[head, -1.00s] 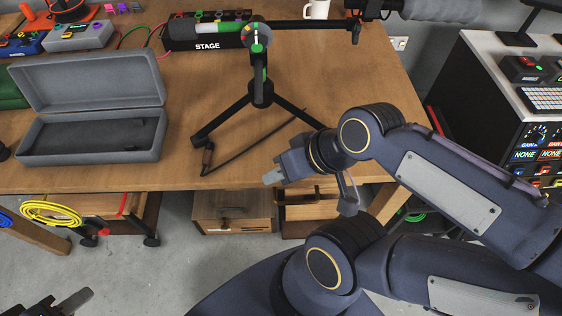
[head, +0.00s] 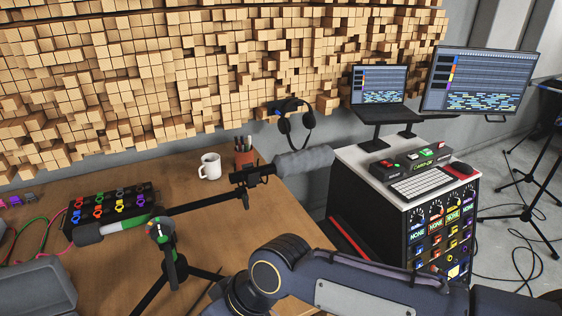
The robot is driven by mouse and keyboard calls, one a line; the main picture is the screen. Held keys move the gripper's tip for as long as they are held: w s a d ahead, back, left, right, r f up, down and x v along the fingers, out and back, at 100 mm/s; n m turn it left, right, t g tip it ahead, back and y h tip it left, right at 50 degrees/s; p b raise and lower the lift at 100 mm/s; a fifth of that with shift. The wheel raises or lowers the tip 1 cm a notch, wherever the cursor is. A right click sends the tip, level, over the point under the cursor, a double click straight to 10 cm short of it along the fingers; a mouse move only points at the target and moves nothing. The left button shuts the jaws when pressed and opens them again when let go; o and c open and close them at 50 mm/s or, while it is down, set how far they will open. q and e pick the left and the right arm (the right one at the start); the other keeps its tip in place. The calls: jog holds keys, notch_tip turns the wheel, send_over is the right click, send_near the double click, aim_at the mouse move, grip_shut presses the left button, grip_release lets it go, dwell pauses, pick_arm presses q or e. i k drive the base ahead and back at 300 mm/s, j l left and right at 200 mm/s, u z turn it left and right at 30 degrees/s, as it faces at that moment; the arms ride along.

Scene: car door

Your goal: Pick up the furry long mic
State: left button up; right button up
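The furry long mic (head: 304,161) is a grey fuzzy cylinder with a dark handle and mount (head: 250,179) at its left end. It sits at the end of a black boom arm (head: 205,204) on a tripod stand (head: 167,255). It points right, past the table's back right corner towards the equipment rack. My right arm comes in along the bottom, below and in front of the mic and apart from it. Its gripper fingers are below the picture. My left gripper is out of view.
The wooden table (head: 115,270) carries a white mug (head: 210,167), a pen holder (head: 244,155), a box with coloured knobs (head: 110,208) and a grey case (head: 35,290). The equipment rack (head: 400,200) stands right of the mic. Headphones (head: 293,121) hang behind it.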

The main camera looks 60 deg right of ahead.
aim_at(290, 164)
jog(key=z, duration=2.1)
